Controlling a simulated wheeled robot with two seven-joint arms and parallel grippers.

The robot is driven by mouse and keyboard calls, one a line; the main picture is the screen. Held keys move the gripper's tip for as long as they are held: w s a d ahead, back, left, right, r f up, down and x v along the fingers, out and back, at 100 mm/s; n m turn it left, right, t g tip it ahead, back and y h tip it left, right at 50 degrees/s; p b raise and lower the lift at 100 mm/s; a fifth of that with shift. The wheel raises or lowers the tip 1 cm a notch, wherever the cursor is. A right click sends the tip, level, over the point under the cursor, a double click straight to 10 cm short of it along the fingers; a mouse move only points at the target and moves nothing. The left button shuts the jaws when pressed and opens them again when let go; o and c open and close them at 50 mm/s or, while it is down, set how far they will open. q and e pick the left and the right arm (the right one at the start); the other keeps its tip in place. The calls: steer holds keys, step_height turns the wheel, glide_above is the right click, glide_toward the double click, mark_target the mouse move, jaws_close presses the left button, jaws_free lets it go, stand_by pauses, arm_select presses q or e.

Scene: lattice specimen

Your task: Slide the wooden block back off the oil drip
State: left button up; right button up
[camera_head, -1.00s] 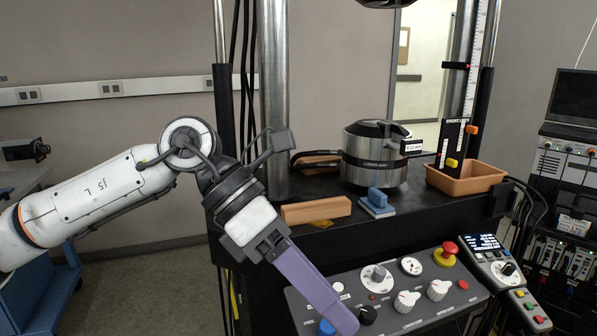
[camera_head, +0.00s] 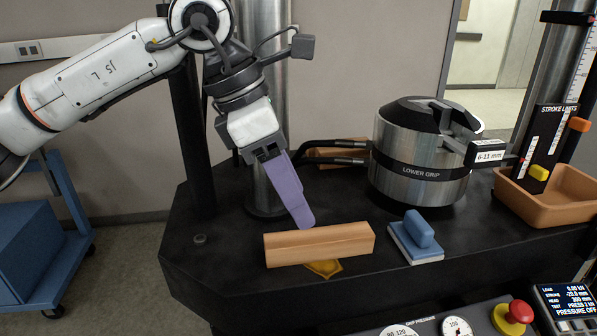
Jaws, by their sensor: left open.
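The wooden block (camera_head: 319,245) lies lengthwise near the front edge of the black machine table. A yellow-brown oil drip (camera_head: 324,268) shows at the block's front side, partly hidden under or behind the block. My left gripper (camera_head: 300,217), with purple fingers, is open and empty. It points down just behind the block, over the table; I cannot tell whether it touches the block. The fingers overlap in this view, so the gap between them is hidden. My right gripper is out of view.
A blue-handled pad (camera_head: 416,238) sits just right of the block. The steel lower grip cylinder (camera_head: 418,165) stands behind it. An orange-brown tray (camera_head: 553,198) is at the right. A steel column (camera_head: 262,180) rises behind my gripper.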

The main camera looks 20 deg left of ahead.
mark_target(316, 235)
arm_select(q)
steer(key=x, duration=0.8)
steer(key=shift+s+d+f, duration=0.1)
steer(key=shift+s+f, duration=0.05)
steer(key=shift+f, duration=0.15)
steer(key=shift+c, duration=0.6)
steer(key=c, duration=1.1)
steer(key=o, duration=0.3)
